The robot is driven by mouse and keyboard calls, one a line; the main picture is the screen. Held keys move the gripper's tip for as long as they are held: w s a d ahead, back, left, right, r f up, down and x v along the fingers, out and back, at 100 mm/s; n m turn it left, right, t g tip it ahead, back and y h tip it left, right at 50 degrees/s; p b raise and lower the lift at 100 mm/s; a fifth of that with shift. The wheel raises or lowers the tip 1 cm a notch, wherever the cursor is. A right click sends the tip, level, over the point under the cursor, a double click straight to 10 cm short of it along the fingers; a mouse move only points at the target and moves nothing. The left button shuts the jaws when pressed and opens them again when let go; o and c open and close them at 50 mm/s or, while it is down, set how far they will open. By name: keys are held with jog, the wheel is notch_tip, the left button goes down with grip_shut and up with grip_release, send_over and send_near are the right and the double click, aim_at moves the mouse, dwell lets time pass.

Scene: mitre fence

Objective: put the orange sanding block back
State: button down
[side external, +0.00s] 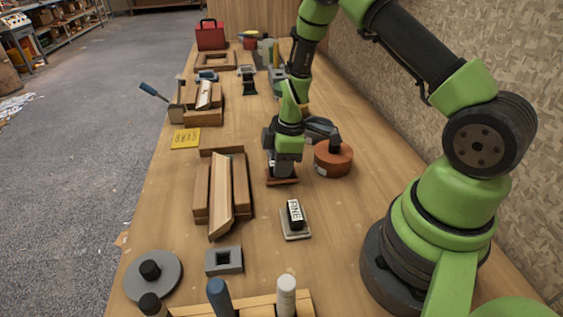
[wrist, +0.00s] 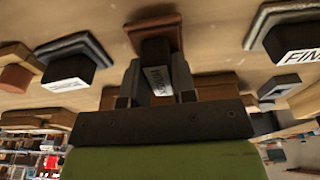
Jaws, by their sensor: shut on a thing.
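The orange sanding block shows as a rust-brown base (side external: 282,181) under my gripper (side external: 284,168) in the side view. In the wrist view its rust-brown base (wrist: 160,33) lies beyond a dark grip with a small pale label. My gripper (wrist: 156,88) is shut on that dark grip, with one finger on each side. The block looks level, at or just above the bench top; I cannot tell whether it touches. The wooden mitre fence (side external: 222,190), with a slanted strip across it, is to its left. The label's words are too blurred to read.
A sanding block marked FINE (side external: 295,222) stands nearer the camera. A round orange-brown piece with a black knob (side external: 333,160) is close on the right. A yellow card (side external: 186,138), a grey square socket (side external: 224,262) and a grey disc (side external: 152,277) lie around.

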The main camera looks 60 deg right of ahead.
jog(key=shift+f, duration=0.35)
jog(key=c, duration=0.8)
grip_release()
jog(key=shift+c, duration=0.2)
jog(key=shift+r, duration=1.5)
jog(key=shift+r, duration=1.95)
